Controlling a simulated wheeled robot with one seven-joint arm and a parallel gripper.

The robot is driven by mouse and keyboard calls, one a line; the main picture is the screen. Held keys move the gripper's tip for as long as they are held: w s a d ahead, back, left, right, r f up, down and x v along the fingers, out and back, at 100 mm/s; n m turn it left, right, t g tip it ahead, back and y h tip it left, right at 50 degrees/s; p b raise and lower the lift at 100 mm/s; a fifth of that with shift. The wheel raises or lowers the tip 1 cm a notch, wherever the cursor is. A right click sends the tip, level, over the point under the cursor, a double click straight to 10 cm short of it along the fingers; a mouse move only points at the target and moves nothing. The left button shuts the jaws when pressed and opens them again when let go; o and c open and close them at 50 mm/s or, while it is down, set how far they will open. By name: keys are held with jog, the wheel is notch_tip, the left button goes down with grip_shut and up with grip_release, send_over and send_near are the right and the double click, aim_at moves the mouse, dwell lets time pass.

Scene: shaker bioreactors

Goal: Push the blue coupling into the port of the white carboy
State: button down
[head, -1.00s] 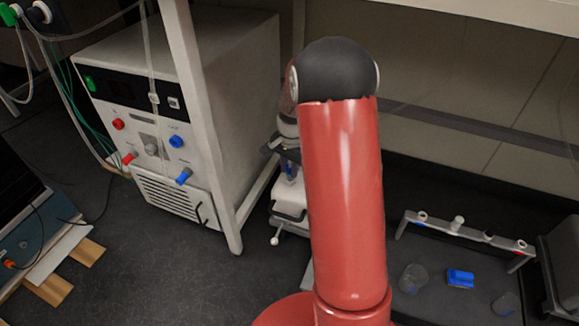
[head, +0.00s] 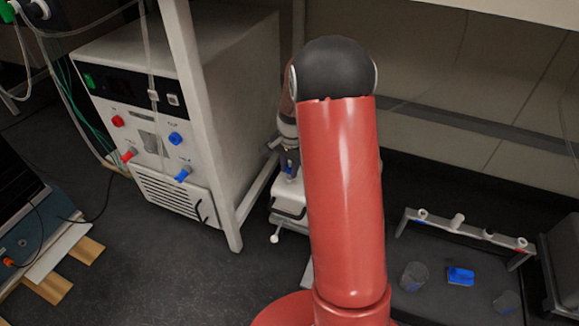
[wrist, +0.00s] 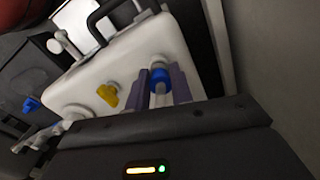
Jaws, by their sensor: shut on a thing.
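The white carboy (wrist: 82,82) fills much of the wrist view; part of it (head: 289,197) shows in the head view, left of my red arm. My gripper (wrist: 163,88) has two purple-grey fingers shut on the blue coupling (wrist: 160,78). A pale, round-ended fitting (wrist: 158,60), seemingly the port, lies right by the coupling's far end, in line with it. I cannot tell whether the coupling is touching it or inside it. In the head view my gripper (head: 290,163) is small, over the carboy, and partly hidden by my arm.
A yellow fitting (wrist: 108,95) sits on the carboy beside the coupling. A black handle (wrist: 115,12) is at the top. A white control cabinet (head: 170,130) and a frame post (head: 200,120) stand left. A rack (head: 470,232) stands right, near a blue object (head: 460,276).

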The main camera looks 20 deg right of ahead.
jog(key=shift+f+b, duration=0.3)
jog(key=shift+f, duration=0.25)
dwell(0.4)
jog(key=c, duration=1.1)
grip_release()
jog(key=shift+c, duration=0.2)
jog(key=shift+s+d+r+p, duration=0.1)
jog(key=shift+r+p, duration=0.8)
jog(key=shift+r, duration=3)
